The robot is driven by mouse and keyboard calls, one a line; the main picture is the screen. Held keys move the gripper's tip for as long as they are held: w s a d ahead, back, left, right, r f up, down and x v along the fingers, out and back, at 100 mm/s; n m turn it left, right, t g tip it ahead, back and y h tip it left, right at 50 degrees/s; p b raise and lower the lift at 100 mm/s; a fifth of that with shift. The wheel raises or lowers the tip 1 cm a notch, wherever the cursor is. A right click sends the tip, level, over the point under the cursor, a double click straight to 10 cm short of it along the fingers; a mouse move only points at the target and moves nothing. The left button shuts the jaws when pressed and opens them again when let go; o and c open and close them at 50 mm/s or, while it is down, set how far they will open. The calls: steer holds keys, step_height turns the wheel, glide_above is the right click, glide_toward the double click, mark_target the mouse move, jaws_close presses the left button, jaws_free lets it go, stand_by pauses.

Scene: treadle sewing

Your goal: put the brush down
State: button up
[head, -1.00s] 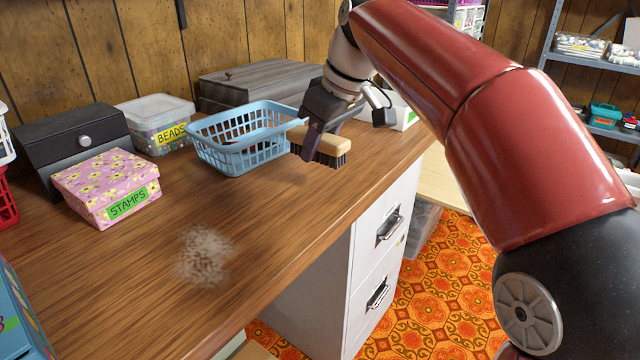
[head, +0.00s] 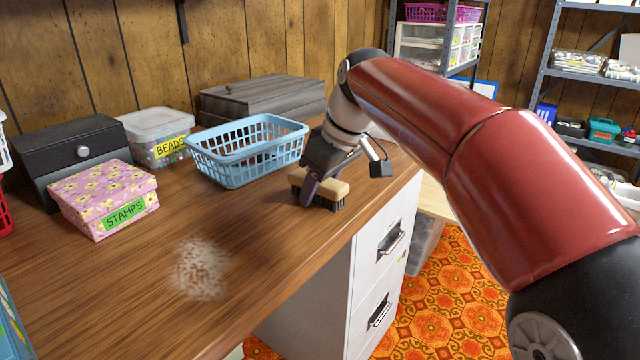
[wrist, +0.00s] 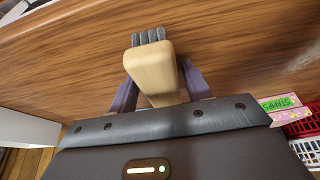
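The brush (head: 331,193) has a pale wooden back and dark bristles. It is at the desk's right part, bristles down, right at the wooden desktop (head: 262,215); I cannot tell for sure whether the bristles touch it. My gripper (head: 309,190) is shut on the brush, with a finger on each side of its wooden back. In the wrist view the brush (wrist: 152,72) sits between the two purple fingers (wrist: 156,88), with grey bristles at its far end. A pale dusty patch (head: 201,268) lies on the desktop at the front.
A blue basket (head: 235,170) stands just left of my gripper. A pink STAMPS box (head: 100,200), a BEADS tub (head: 158,135), a black drawer box (head: 70,150) and a grey case (head: 262,98) stand behind. The desk's right edge is close to the brush. The middle desktop is clear.

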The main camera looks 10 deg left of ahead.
steer(key=shift+o, duration=0.7)
